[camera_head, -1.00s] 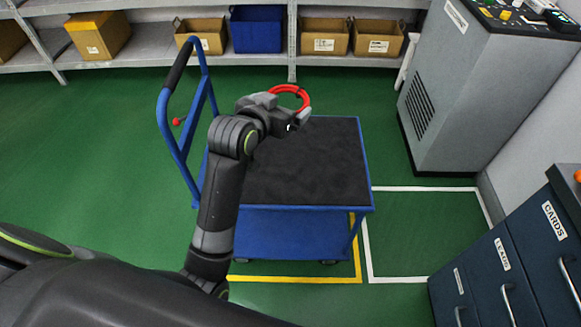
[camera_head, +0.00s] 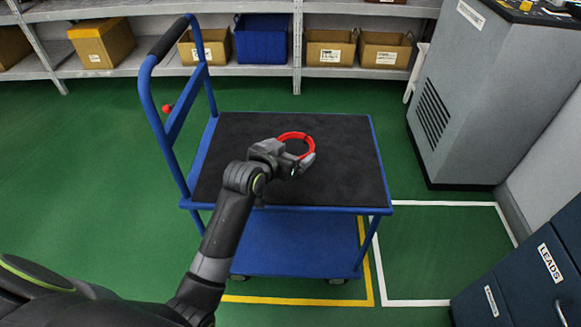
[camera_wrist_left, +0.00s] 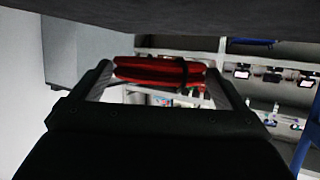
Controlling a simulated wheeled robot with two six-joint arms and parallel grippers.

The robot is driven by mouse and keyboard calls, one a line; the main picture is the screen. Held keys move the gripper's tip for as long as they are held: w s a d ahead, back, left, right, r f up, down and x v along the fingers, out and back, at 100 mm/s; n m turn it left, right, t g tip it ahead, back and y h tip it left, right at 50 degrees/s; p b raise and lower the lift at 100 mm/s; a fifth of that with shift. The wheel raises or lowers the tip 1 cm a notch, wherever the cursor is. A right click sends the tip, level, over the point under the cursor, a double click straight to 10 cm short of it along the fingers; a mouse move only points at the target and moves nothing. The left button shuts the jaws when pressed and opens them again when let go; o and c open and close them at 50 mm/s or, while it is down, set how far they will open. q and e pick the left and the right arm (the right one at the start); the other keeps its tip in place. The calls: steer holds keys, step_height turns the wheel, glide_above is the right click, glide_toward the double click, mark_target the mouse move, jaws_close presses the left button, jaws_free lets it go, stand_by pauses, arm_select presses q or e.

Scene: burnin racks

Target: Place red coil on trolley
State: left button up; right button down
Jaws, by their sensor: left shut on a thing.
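The red coil (camera_head: 296,135) is a ring with dark bands, held in my left gripper (camera_head: 297,154). The gripper is shut on its near side. In the head view the coil is over the middle of the black top of the blue trolley (camera_head: 347,172). In the left wrist view the coil (camera_wrist_left: 160,71) spans between the two fingers, and a dark surface fills the top edge, apart from the coil. Whether the coil touches the trolley top is hard to tell from the head view. My right gripper is not in view.
The trolley's blue handle (camera_head: 157,97) rises at its left. A grey cabinet (camera_head: 470,90) stands at the back right and dark blue drawers (camera_head: 525,275) at the lower right. Shelves with boxes (camera_head: 330,47) line the back. The trolley top around the coil is clear.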

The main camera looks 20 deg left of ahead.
arm_select(q)
steer(key=shift+f+b, duration=0.85)
steer(key=shift+f, duration=2.15)
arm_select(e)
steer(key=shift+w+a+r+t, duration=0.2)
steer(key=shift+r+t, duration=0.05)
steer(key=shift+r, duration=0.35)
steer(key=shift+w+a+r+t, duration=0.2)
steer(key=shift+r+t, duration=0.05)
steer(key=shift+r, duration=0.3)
arm_select(q)
steer(key=shift+f, duration=0.15)
steer(key=o, duration=0.7)
steer(key=shift+c, duration=0.2)
steer(key=shift+s+r, duration=0.1)
steer(key=shift+r, duration=0.1)
steer(key=p+v, duration=0.3)
steer(key=v, duration=0.8)
steer(key=shift+s+a+r, duration=0.1)
steer(key=shift+s+r, duration=0.1)
steer(key=shift+s, duration=0.15)
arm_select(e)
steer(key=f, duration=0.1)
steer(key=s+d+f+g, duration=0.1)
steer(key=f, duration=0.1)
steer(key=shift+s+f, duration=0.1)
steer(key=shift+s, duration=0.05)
